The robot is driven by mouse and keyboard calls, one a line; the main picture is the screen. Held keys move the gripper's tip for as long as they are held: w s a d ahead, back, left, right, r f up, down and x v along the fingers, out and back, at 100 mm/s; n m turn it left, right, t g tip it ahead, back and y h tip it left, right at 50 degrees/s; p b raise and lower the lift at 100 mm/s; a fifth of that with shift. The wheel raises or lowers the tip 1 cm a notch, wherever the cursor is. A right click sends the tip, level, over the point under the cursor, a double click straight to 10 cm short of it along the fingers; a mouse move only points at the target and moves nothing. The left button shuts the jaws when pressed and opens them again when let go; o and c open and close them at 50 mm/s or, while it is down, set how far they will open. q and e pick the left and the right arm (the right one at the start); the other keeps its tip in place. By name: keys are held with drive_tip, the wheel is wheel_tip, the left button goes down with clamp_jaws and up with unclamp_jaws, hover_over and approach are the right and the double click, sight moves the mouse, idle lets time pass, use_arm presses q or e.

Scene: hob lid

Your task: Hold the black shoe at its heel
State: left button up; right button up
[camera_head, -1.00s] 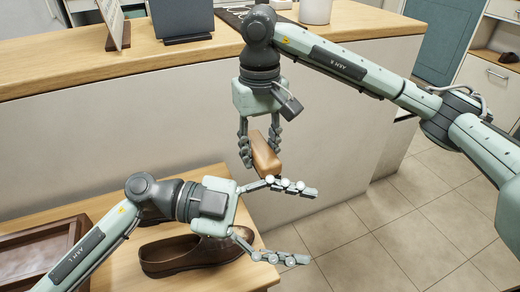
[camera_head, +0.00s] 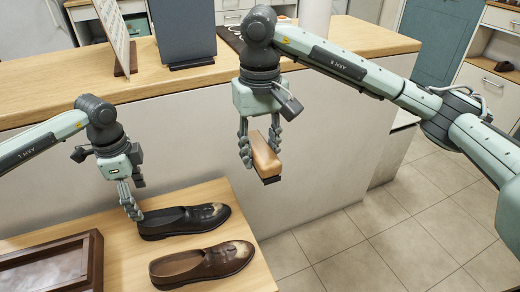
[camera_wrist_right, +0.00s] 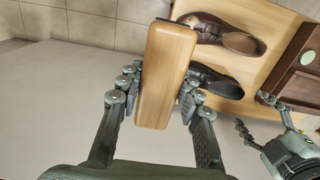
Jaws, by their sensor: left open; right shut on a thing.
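The black shoe (camera_head: 172,222) lies on the low wooden table, heel to the left and toe to the right; its toe looks pale and dusty. My left gripper (camera_head: 134,207) points down at its heel end, fingers open; I cannot tell whether they touch it. In the right wrist view, the left gripper (camera_wrist_right: 256,114) shows beside the heel of the black shoe (camera_wrist_right: 218,83). My right gripper (camera_head: 259,140) is shut on a wooden brush (camera_head: 266,155) with a dark underside, held in the air right of the table. The brush also fills the middle of the wrist view (camera_wrist_right: 165,75).
A brown shoe (camera_head: 205,264) lies just in front of the black one. A dark wooden framed box (camera_head: 97,270) sits at the table's left. A wooden-topped counter (camera_head: 150,85) with a grey panel (camera_head: 182,30) stands behind. Tiled floor (camera_head: 380,230) is open at the right.

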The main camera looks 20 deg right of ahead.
sight(149, 221)
use_arm(q)
drive_tip(key=f, duration=0.5)
drive_tip(key=f+b, duration=0.1)
drive_tip(key=f, duration=0.4)
drive_tip(key=shift+w+a+f, duration=0.15)
drive_tip(key=shift+w+f, duration=0.05)
drive_tip(key=shift+f, duration=0.05)
use_arm(e)
drive_tip(key=shift+f, duration=0.45)
use_arm(q)
drive_tip(key=shift+w+f, duration=0.1)
drive_tip(key=shift+f, duration=0.55)
use_arm(e)
drive_tip(key=shift+f, duration=0.3)
use_arm(q)
drive_tip(key=shift+c, duration=0.3)
drive_tip(key=shift+c, duration=0.2)
drive_tip(key=shift+c, duration=0.2)
drive_tip(key=c, duration=1)
